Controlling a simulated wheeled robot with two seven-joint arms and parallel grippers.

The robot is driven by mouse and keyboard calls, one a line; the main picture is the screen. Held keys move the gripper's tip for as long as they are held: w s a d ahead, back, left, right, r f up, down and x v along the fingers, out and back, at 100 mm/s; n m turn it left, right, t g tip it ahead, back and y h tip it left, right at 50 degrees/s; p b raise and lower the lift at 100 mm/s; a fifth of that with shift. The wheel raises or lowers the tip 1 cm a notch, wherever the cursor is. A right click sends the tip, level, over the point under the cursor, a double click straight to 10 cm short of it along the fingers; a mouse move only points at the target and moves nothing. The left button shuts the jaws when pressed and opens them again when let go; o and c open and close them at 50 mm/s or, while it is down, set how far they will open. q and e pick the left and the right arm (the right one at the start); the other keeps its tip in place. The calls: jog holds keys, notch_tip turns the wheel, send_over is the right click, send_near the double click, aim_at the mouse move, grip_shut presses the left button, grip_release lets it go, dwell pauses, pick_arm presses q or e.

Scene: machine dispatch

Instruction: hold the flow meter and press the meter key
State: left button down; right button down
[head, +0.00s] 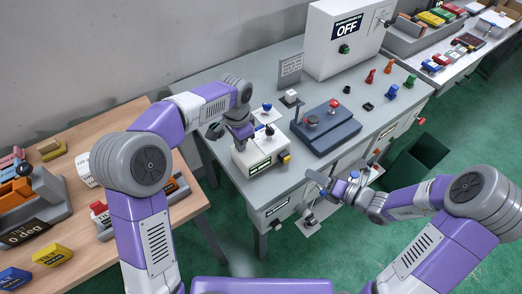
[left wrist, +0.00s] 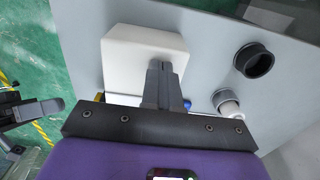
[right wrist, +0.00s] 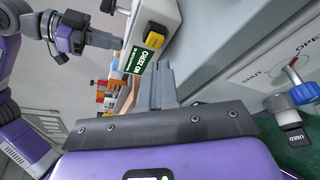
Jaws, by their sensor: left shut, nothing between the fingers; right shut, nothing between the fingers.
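The flow meter looks to be the white box (head: 247,160) near the front left edge of the grey bench, with a green display on its front. Contact is unclear. My right gripper (head: 310,175) is shut and empty, in front of the bench, apart from the key.
A white cabinet marked OFF (head: 345,40) stands behind. A valve with a blue handle (right wrist: 304,93) is on the bench front. A wooden table (head: 110,130) is at left, a dark green bin (head: 415,160) at right.

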aim_at(287, 159)
dwell(0.7)
jog(key=s+n+g+h, duration=0.1)
jog(key=n, duration=0.4)
jog(key=s+n+g+h, duration=0.1)
jog(key=s+n+h, duration=0.1)
jog(key=n, duration=0.3)
jog(key=s+n+g+h, duration=0.1)
jog(key=n+g+h, duration=0.1)
jog(key=n, duration=0.3)
jog(key=shift+s+d+f+n, duration=0.1)
jog(key=shift+s+d+n, duration=0.1)
jog(key=shift+s+n, duration=0.1)
jog(key=shift+w, duration=0.15)
jog(key=shift+w+a, duration=0.85)
jog(key=shift+w, duration=0.3)
jog(key=shift+w+a, duration=0.9)
jog(key=shift+w, duration=0.3)
jog(key=shift+w+a, duration=0.85)
jog(key=shift+w, duration=0.3)
jog(key=shift+w+a, duration=0.25)
jog(key=shift+w, duration=0.15)
